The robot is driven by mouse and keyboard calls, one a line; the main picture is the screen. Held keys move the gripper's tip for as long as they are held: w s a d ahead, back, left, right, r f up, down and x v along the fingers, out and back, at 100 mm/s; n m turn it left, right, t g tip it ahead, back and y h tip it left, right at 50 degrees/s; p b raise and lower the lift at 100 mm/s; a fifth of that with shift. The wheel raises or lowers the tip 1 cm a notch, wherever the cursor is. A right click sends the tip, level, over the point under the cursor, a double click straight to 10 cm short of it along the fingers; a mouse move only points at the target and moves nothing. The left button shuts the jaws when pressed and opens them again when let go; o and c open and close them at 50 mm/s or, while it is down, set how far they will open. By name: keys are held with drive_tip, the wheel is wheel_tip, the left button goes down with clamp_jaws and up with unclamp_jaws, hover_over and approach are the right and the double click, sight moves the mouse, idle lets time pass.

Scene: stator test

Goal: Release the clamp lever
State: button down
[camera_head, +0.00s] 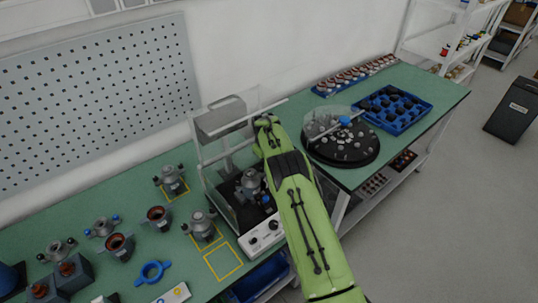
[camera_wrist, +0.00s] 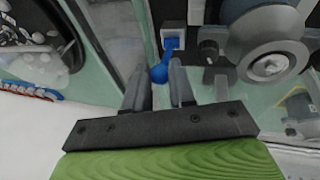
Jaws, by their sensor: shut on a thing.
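The clamp lever (camera_wrist: 167,56) is blue with a round knob end and comes out of a small pale square block in the wrist view. My gripper (camera_wrist: 160,80) has its two grey fingertips on either side of the knob, shut on it. Beside the lever is a grey metal stator part (camera_wrist: 268,62) with a round hub. In the head view this part (camera_head: 250,184) stands inside the test station (camera_head: 215,190), which has clear panels. My green arm reaches over the station and hides my gripper there.
A round black turntable (camera_head: 350,150) with small parts stands right of the station, and a blue tray (camera_head: 400,110) is beyond it. Several motor parts and a blue ring (camera_head: 152,272) lie on the green bench to the left. A white control box (camera_head: 262,236) fronts the station.

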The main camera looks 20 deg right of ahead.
idle(0.3)
drive_tip(key=c, duration=1.2)
unclamp_jaws()
drive_tip(key=shift+f, duration=0.1)
